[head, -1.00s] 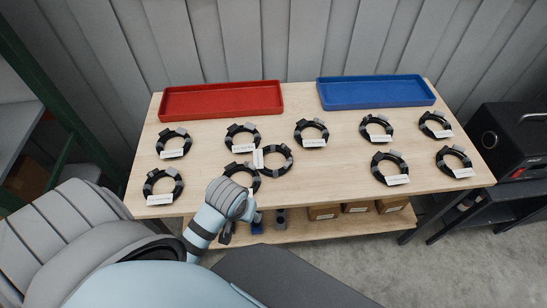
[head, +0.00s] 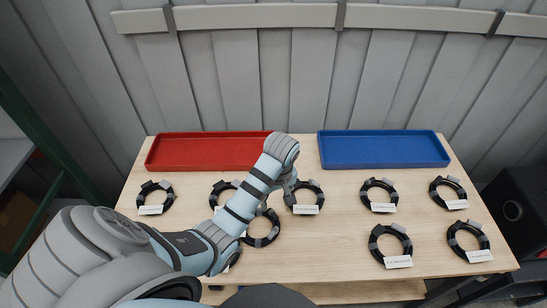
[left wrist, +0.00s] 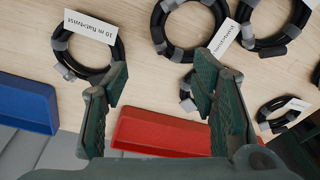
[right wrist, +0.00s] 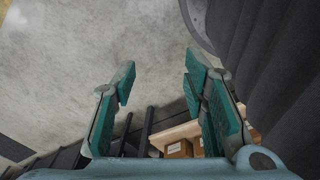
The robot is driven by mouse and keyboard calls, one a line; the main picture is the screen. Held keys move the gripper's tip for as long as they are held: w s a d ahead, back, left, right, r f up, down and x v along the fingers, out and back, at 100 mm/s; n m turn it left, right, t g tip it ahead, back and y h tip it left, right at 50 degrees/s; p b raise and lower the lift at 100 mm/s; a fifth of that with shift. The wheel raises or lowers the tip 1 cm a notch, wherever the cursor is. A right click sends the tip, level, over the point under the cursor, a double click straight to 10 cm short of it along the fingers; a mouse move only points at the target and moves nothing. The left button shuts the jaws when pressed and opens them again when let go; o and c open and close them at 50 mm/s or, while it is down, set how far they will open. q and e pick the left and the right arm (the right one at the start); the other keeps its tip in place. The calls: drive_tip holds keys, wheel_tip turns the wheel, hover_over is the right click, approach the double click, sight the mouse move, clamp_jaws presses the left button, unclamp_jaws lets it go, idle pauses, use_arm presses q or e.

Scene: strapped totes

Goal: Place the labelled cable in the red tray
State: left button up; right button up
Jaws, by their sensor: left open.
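Several coiled black cables with grey clips and white labels lie on the wooden table; one coil (head: 316,187) is at my left gripper. Most labels are too small to read in the head view. My left gripper (head: 291,186) is above the table, its fingers partly hidden by its wrist. In the left wrist view my left gripper (left wrist: 160,88) is open and empty, with a coil labelled "10 m flat-twist" (left wrist: 117,52) beside its one finger. The red tray (head: 205,152) is empty at the back left. My right gripper (right wrist: 158,85) is open and empty, over grey floor.
An empty blue tray (head: 385,149) stands at the back right. The table (head: 335,250) has bare wood between the coils and a grey panelled wall behind. Brown boxes (right wrist: 180,149) sit on a lower shelf. A black case (head: 520,212) stands right of the table.

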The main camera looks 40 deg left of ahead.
use_arm(q)
wheel_tip(320, 180, down, 4)
drive_tip(key=b, duration=0.2)
hover_over(274, 220)
drive_tip(key=s, duration=0.1)
wheel_tip(274, 220, down, 5)
drive_tip(key=shift+s+f, duration=0.1)
drive_tip(key=shift+s, duration=0.05)
drive_tip(key=f, duration=0.1)
drive_tip(key=w+f, duration=0.1)
drive_tip(key=f, duration=0.1)
drive_tip(key=w+f+b, duration=0.1)
drive_tip(key=shift+f, duration=0.35)
drive_tip(key=shift+s+r, duration=0.1)
drive_tip(key=shift+s, duration=0.05)
drive_tip(key=shift+s+r, duration=0.15)
drive_tip(key=shift+s, duration=0.1)
drive_tip(key=c, duration=1.2)
clamp_jaws()
use_arm(e)
drive_tip(key=s+f, duration=0.2)
drive_tip(key=shift+f, duration=0.35)
